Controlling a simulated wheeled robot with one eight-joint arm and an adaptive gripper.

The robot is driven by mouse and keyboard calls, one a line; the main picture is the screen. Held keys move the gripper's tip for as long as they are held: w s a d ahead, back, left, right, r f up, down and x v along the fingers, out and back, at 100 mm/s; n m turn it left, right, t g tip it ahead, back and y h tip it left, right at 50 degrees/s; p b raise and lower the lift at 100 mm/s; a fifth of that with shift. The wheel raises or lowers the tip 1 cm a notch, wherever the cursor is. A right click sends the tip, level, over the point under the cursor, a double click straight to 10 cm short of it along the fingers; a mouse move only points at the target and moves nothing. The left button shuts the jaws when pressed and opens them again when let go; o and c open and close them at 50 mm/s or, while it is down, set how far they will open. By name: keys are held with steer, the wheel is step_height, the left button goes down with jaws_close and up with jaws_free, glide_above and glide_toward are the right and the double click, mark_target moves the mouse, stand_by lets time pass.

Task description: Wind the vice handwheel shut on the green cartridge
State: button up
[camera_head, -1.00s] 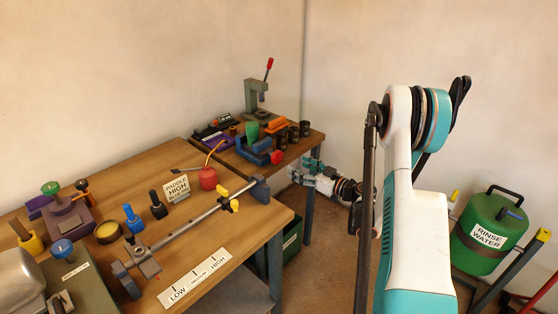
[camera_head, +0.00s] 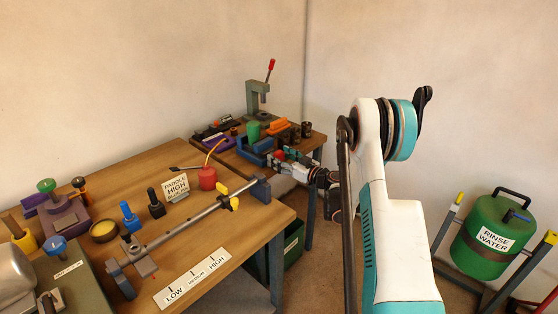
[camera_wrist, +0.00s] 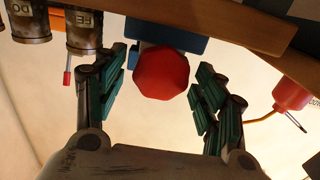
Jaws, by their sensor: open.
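The blue vice (camera_head: 257,152) stands on the far bench, and the green cartridge (camera_head: 252,132) stands upright at it. I cannot tell how close the vice jaws are to the cartridge. In the wrist view, the red faceted handwheel (camera_wrist: 161,73) sits in front of the blue vice body (camera_wrist: 170,38). My gripper (camera_wrist: 162,68) is open, with one teal-padded finger on each side of the handwheel and a visible gap on both sides. In the head view my gripper (camera_head: 280,159) is at the vice's front end and mostly covers the handwheel. The cartridge does not show in the wrist view.
Dark cans (camera_wrist: 85,30) stand close beside the vice. An orange block (camera_head: 276,125) and a grey press (camera_head: 256,98) with a red lever are behind. A red bottle (camera_head: 207,178) with a yellow tube stands on the near bench (camera_head: 150,165).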

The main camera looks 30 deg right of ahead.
steer(key=shift+w+a, duration=0.2)
steer(key=shift+w, duration=0.3)
steer(key=c, duration=1)
steer(key=shift+c, duration=0.2)
steer(key=shift+m, duration=0.4)
steer(key=m, duration=0.3)
steer(key=shift+d+m, duration=0.1)
steer(key=shift+m, duration=0.3)
steer(key=shift+d+m, duration=0.1)
steer(key=shift+m, duration=2.1)
